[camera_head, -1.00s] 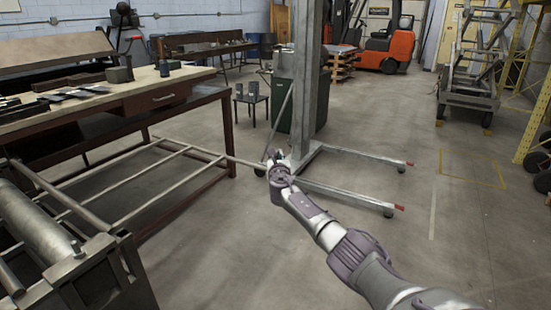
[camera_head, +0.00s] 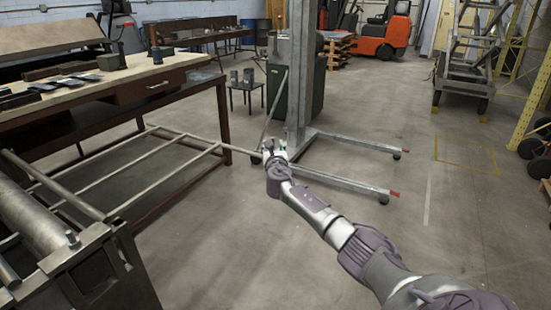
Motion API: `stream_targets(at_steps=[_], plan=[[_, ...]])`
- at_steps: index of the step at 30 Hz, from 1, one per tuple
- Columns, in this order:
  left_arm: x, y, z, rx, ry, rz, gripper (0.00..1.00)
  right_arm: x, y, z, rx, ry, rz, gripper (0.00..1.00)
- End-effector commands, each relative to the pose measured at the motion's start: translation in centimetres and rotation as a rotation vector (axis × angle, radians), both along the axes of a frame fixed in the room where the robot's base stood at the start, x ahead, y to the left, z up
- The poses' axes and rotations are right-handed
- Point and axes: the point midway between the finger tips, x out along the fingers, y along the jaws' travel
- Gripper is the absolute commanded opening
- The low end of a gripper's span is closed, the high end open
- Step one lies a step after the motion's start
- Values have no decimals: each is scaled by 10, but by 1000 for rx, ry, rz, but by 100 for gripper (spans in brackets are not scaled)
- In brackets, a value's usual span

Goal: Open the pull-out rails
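A frame of long metal rails with crossbars (camera_head: 166,180) reaches low over the floor from the dark machine (camera_head: 85,270) at lower left. Its far rail (camera_head: 243,151) runs right towards my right gripper. My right gripper (camera_head: 272,150) is at the right end of that rail, at the end of the arm coming in from the lower right. Its fingers are small and partly hidden by the wrist, so I cannot tell if they are open or shut, or if they touch the rail. My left gripper is not in view.
A workbench (camera_head: 115,88) with tools stands at left, its legs near the rails. A lift mast (camera_head: 300,75) with floor legs (camera_head: 345,185) stands just behind my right gripper. The floor at lower middle and right is clear. A forklift (camera_head: 385,37) is far back.

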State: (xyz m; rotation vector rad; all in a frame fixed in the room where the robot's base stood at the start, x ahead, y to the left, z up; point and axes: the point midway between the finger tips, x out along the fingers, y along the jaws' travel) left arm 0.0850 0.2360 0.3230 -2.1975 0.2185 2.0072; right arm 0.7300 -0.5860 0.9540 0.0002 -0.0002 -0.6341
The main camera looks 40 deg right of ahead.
Motion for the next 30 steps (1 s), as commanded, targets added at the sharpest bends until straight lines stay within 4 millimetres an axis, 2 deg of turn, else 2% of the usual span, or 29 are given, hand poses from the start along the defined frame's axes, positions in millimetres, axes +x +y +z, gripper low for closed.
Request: stream_targets(at_steps=[9,15,21,30], plan=[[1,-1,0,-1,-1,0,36,-44,30,0,-2,0,0,43],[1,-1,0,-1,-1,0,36,-65,46,0,-2,0,-1,43],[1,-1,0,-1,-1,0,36,-74,52,0,0,0,-3,43],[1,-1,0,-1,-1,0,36,-74,52,1,0,0,-3,43]])
